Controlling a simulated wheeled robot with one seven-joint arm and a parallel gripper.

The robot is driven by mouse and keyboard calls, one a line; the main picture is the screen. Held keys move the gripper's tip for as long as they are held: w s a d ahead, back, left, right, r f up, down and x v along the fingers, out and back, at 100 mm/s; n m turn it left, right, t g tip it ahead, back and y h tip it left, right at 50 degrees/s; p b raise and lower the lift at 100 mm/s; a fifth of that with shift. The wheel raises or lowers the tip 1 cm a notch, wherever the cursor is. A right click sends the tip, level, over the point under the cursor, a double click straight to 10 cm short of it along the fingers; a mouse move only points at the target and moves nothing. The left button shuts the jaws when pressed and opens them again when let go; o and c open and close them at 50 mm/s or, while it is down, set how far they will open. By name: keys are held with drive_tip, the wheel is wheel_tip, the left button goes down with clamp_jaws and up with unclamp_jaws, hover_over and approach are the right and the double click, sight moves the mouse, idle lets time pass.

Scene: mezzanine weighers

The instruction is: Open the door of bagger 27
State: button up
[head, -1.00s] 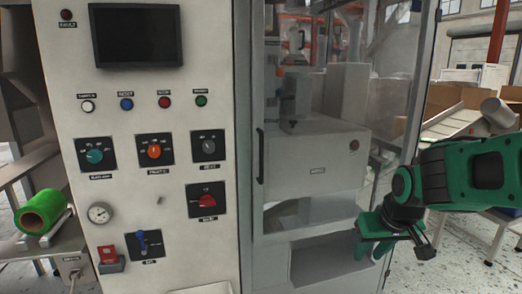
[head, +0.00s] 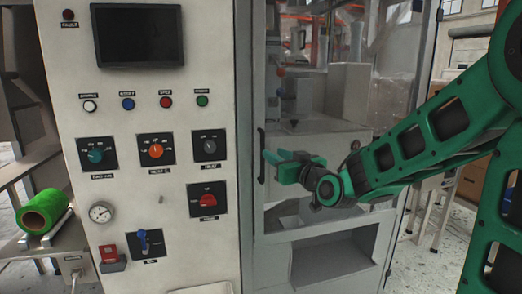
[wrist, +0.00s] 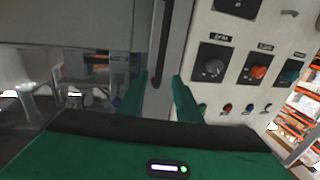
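The bagger's glass door (head: 310,226) has a grey frame and stands right of the control panel; it looks closed. Its handle (head: 261,155) is a dark upright bar on the door's left edge. My gripper (head: 270,158) is just right of the handle, fingers pointing at it. In the wrist view the green fingers (wrist: 161,92) are spread apart, with the dark handle bar (wrist: 161,45) showing ahead of the gap between them. The gripper is open and holds nothing. I cannot tell whether a finger touches the handle. No number 27 is readable.
The white control panel (head: 183,235) with knobs, buttons and a dark screen (head: 138,34) is close left of the handle. A green roll (head: 43,210) lies on a stand at far left. Below the door is an open chute (head: 335,262). Floor shows at right.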

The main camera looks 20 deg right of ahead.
sight(264, 147)
drive_tip(key=w, duration=0.3)
drive_tip(key=w+a, duration=0.1)
drive_tip(key=w, duration=0.5)
drive_tip(key=shift+w+a+f, duration=0.1)
drive_tip(key=shift+w+a, duration=0.05)
drive_tip(key=shift+a, duration=0.25)
drive_tip(key=shift+c, duration=0.7)
clamp_jaws()
